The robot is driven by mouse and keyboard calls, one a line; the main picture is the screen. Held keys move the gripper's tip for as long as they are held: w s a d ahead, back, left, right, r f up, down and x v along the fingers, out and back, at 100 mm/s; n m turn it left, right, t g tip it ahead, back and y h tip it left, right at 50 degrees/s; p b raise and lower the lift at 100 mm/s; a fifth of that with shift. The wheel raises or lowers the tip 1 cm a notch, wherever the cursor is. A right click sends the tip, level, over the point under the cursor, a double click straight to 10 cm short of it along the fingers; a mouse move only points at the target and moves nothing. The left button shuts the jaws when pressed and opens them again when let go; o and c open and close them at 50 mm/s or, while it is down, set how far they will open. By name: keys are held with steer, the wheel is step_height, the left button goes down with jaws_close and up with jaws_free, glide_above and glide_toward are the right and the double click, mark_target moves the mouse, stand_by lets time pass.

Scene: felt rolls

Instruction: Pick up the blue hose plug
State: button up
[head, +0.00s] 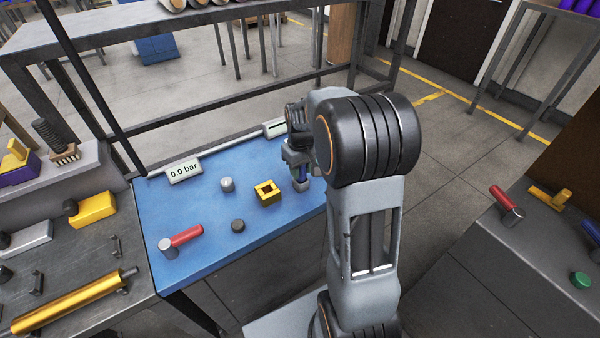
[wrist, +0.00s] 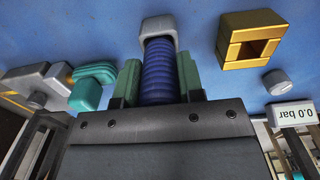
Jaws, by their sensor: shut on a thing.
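My gripper (head: 299,168) is over the right part of the blue table, partly hidden by my arm in the head view. In the wrist view its green fingers (wrist: 158,82) are shut on both sides of the blue hose plug (wrist: 158,72), a dark blue ribbed piece with a grey end (wrist: 156,27). The plug's grey end also shows low under the gripper in the head view (head: 301,186). I cannot tell whether it touches the table.
The blue table (head: 205,215) also holds a yellow square block (head: 267,193), a grey cap (head: 227,184), a black knob (head: 238,226), a red-handled piece (head: 185,236) and a "0.0 bar" gauge (head: 184,172). A teal piece (wrist: 90,88) lies to the left in the wrist view.

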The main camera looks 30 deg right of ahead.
steer(key=shift+r+p, duration=0.3)
steer(key=shift+r, duration=0.05)
steer(key=shift+r+p, duration=0.55)
steer(key=shift+r, duration=0.15)
steer(key=shift+r, duration=0.1)
steer(key=shift+r+p, duration=1.95)
steer(key=shift+r, duration=0.45)
